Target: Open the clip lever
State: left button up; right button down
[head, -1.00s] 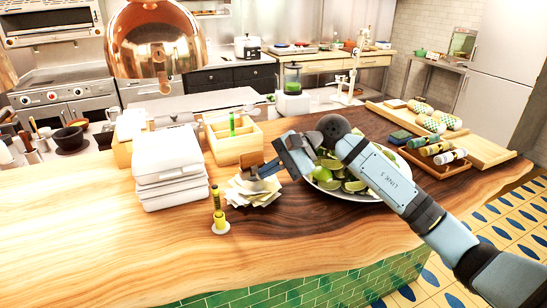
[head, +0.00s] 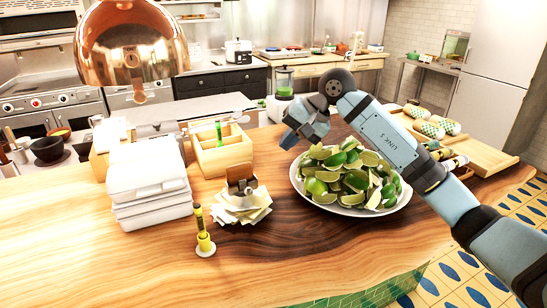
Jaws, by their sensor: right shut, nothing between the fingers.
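A stack of paper slips (head: 243,212) sits on the wooden counter, fanned out around a metal clip. The clip's brown lever (head: 240,173) stands up above the slips. A grey part of the clip lies in front of it. My right gripper (head: 288,138) is shut and empty. It is up and to the right of the clip, apart from it, beside the plate of limes. My left gripper is not in view.
A plate of cut limes (head: 325,202) stands right of the clip. A stack of white boxes (head: 150,190) is to the left, a wooden caddy (head: 224,155) behind, and a yellow marker (head: 203,238) on a small base in front. The counter's front left is clear.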

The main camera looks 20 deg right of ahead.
jog(key=w+a+f+p, duration=0.1)
jog(key=a+f+p, duration=0.1)
jog(key=a+f, duration=0.5)
jog(key=shift+a+f+p, duration=0.2)
jog(key=shift+f+p, duration=0.1)
jog(key=shift+f, duration=1)
jog(key=shift+w, duration=0.1)
